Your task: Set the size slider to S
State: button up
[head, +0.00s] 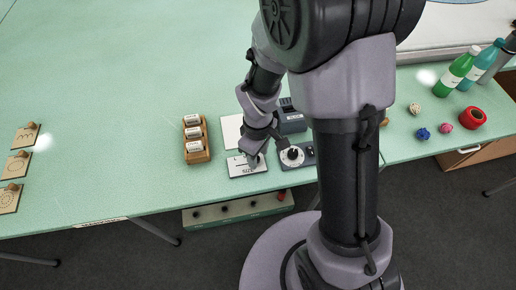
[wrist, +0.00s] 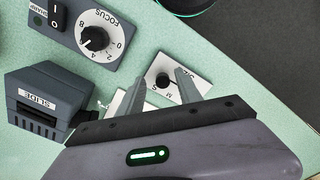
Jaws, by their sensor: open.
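The size slider is a white panel (head: 240,171) lettered SIZE near the table's front edge, partly hidden by my gripper in the head view. My gripper (wrist: 162,74) is open, with one finger on each side of the knob in the picture. Nothing is visibly held; I cannot tell whether a finger touches the knob.
A FOCUS dial panel (wrist: 97,39) with a switch and a grey SLIDE box (wrist: 38,97) stand close by. A wooden rack (head: 197,153) of labelled pieces is left of the slider. Bottles (head: 459,70) and small balls are far right. The table's left middle is clear.

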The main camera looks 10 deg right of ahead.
notch_tip(320, 180, up, 17)
jog(key=p, duration=0.7)
jog(key=shift+r, duration=0.15)
jog(key=s+r+m+t+y+b, duration=0.2)
jog(key=s+r+m+t, duration=0.3)
jog(key=s+r+m, duration=0.6)
jog(key=shift+s+d+r+m+t+b, duration=0.2)
jog(key=shift+r+m+t+b, duration=0.3)
jog(key=shift+r+m, duration=0.4)
jog(key=shift+f, duration=0.15)
dwell(1.9)
